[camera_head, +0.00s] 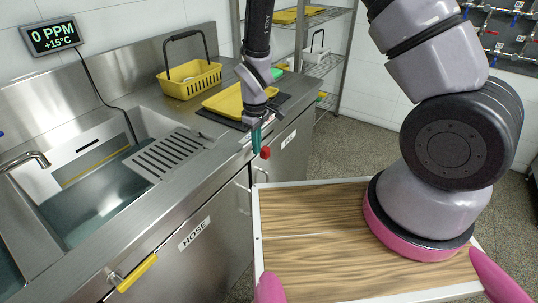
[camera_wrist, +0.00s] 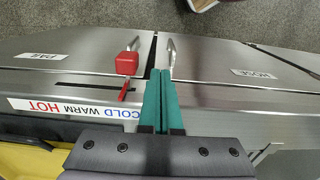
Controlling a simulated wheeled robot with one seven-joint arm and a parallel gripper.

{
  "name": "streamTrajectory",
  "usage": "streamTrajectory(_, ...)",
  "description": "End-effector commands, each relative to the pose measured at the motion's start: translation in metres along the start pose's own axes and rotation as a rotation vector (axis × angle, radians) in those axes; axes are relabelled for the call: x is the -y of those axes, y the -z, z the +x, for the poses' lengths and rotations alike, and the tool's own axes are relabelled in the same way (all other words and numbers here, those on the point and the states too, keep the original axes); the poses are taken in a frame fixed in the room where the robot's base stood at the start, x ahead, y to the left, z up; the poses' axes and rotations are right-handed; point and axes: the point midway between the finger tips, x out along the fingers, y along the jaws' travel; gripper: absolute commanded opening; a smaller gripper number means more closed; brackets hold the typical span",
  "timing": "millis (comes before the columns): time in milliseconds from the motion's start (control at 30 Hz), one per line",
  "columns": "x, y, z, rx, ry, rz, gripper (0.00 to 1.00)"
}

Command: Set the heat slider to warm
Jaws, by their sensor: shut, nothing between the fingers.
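The heat slider has a red knob (camera_wrist: 127,64) on a red stem, at the right end of a dark slot (camera_wrist: 85,85) in the counter front in the wrist view. An upside-down label strip (camera_wrist: 75,109) beside the slot has red HOT at left, WARM in the middle and blue COLD at right. The stem is near the COLD end. My gripper (camera_wrist: 162,76) has teal fingers, shut and empty, just right of the knob with a small gap. In the head view the fingers (camera_head: 256,137) are beside the red knob (camera_head: 265,152); the label is hidden there.
A sink (camera_head: 95,190) with a grate is at left. A yellow basket (camera_head: 190,80) and yellow tray (camera_head: 235,101) stand on the counter. Cabinet handles (camera_wrist: 171,57) stick out near my fingertips. My wood-topped base (camera_head: 310,240) is in front of the cabinets.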

Motion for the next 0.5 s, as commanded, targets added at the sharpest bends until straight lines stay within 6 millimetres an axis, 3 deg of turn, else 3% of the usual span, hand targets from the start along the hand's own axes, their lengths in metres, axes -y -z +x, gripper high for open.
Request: streamTrajectory(500,0.000,0.000,0.024,0.001,0.001,0.001,0.00)
